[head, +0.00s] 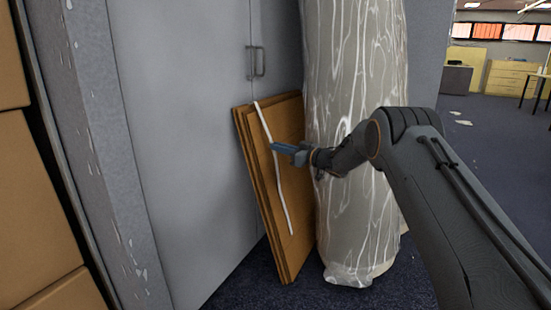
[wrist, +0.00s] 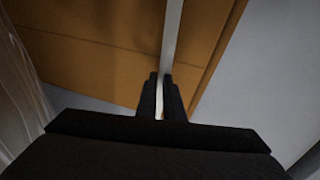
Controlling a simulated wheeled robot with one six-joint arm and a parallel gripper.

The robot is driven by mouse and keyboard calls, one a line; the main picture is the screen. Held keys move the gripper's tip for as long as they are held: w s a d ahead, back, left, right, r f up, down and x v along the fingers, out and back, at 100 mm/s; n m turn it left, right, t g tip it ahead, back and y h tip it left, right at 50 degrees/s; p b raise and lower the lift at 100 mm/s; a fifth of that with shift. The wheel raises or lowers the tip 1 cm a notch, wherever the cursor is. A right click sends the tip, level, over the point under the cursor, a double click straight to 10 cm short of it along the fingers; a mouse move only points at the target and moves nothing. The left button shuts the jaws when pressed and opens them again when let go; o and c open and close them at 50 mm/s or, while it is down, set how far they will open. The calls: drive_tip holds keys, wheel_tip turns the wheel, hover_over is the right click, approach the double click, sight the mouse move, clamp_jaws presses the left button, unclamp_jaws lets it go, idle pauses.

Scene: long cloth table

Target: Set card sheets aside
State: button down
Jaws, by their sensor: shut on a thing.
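Several brown card sheets (head: 300,215) lean together, tilted, against the grey cabinet front. A white strip (head: 279,190) runs down the face of the front sheet, from its upper left edge to low on the sheet. My gripper (head: 273,147) is at the upper part of the strip, in front of the sheets. In the wrist view my gripper (wrist: 161,98) is shut on the white strip (wrist: 171,35), which passes between its two dark fingers. The brown card (wrist: 95,45) fills much of that view behind it. The lower edges of the rear sheets are partly hidden.
The grey cabinet (head: 190,130) has a closed door with a handle (head: 257,62). A tall plastic-wrapped roll (head: 350,230) stands just right of the sheets, close to my arm. Cardboard boxes (head: 35,200) are stacked at the left. Open floor (head: 470,150) lies at the right.

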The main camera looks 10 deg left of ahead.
drive_tip(key=shift+w+d, duration=0.2)
drive_tip(key=shift+w, duration=0.75)
drive_tip(key=c, duration=1.9)
unclamp_jaws()
drive_tip(key=shift+d, duration=0.1)
drive_tip(key=p+v, duration=0.2)
drive_tip(key=v, duration=0.5)
drive_tip(key=shift+s+d, duration=0.2)
drive_tip(key=shift+d, duration=0.15)
